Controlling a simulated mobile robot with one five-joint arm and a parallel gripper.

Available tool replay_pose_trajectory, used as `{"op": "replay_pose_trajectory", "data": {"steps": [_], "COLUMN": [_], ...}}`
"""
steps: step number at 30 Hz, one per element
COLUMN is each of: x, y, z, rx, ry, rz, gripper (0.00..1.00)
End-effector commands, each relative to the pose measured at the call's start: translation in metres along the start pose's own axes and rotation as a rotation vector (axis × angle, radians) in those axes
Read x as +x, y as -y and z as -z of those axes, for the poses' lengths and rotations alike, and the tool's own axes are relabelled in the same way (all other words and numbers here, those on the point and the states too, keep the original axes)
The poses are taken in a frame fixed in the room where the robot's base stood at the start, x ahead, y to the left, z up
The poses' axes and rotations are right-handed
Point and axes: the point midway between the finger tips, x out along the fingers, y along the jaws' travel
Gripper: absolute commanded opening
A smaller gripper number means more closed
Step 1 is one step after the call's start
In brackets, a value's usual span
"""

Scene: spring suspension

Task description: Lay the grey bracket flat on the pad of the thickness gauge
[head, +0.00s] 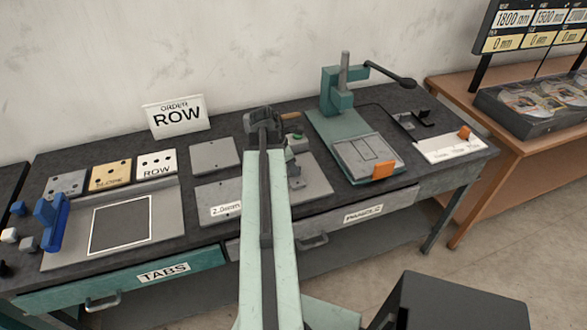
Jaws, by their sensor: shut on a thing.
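My gripper (263,122) is at the far end of my raised arm, in the middle of the head view, over the back part of the dark bench. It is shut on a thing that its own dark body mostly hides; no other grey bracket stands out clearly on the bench. A brown piece (290,115) shows beside my gripper.
A green lever press (340,95) stands to the right, with an orange block (383,170) at its front. Grey plates (214,153) lie left of my arm. Further left are a framed tray (165,200), a blue block (50,220) and an ORDER ROW sign (176,115).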

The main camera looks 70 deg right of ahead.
Motion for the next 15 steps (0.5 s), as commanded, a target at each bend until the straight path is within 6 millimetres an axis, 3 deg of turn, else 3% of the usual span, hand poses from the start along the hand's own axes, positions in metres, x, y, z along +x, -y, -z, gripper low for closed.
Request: {"op": "replay_pose_trajectory", "data": {"steps": [1,2,3,4,15], "x": [0.0033,0.0023,0.0017,0.0016,-0.0011], "y": [0.0000,0.0000,0.0000,0.0000,0.0001], "z": [0.0014,0.0011,0.0008,0.0007,-0.0009], "rx": [0.000,0.000,0.000,0.000,0.001], "ry": [0.000,0.000,0.000,0.000,0.000], "rz": [0.000,0.000,0.000,0.000,0.000], "gripper": [0.00,0.22,0.33,0.38,0.38]}}
